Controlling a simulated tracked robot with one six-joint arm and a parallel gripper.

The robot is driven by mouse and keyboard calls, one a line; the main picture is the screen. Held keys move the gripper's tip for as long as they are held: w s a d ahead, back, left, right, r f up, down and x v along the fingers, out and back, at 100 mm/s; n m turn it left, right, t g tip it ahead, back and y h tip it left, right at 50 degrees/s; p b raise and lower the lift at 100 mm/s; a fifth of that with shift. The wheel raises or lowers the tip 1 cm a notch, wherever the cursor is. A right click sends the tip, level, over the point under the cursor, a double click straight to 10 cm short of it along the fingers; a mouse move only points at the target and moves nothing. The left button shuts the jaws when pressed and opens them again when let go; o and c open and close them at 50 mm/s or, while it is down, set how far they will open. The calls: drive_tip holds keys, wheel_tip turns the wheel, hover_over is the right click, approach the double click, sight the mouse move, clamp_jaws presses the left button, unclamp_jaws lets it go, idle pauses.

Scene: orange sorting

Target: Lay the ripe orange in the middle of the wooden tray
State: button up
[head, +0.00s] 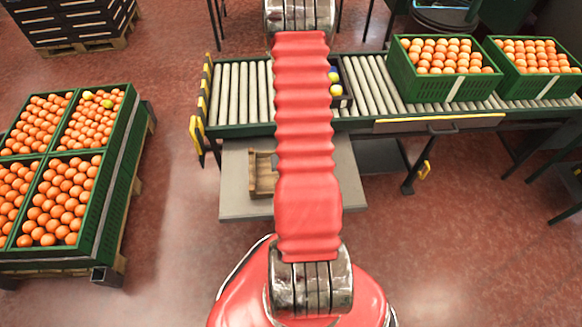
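The wooden tray (262,186) lies on a grey table in front of the roller conveyor. My red arm covers its right part, so I cannot tell whether anything lies there. The visible left part looks empty. I cannot single out one ripe orange for the task; many oranges lie in the green crates, and some may be hidden behind my arm. My arm reaches up the middle of the view and leaves it at the top. My gripper is not in view.
A roller conveyor (233,92) runs behind the table (240,210). Green crates (404,78) of oranges stand on its right part. A dark box (347,99) with yellow fruit sits beside my arm. More crates (113,180) stand on a pallet at left. Floor is clear at lower right.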

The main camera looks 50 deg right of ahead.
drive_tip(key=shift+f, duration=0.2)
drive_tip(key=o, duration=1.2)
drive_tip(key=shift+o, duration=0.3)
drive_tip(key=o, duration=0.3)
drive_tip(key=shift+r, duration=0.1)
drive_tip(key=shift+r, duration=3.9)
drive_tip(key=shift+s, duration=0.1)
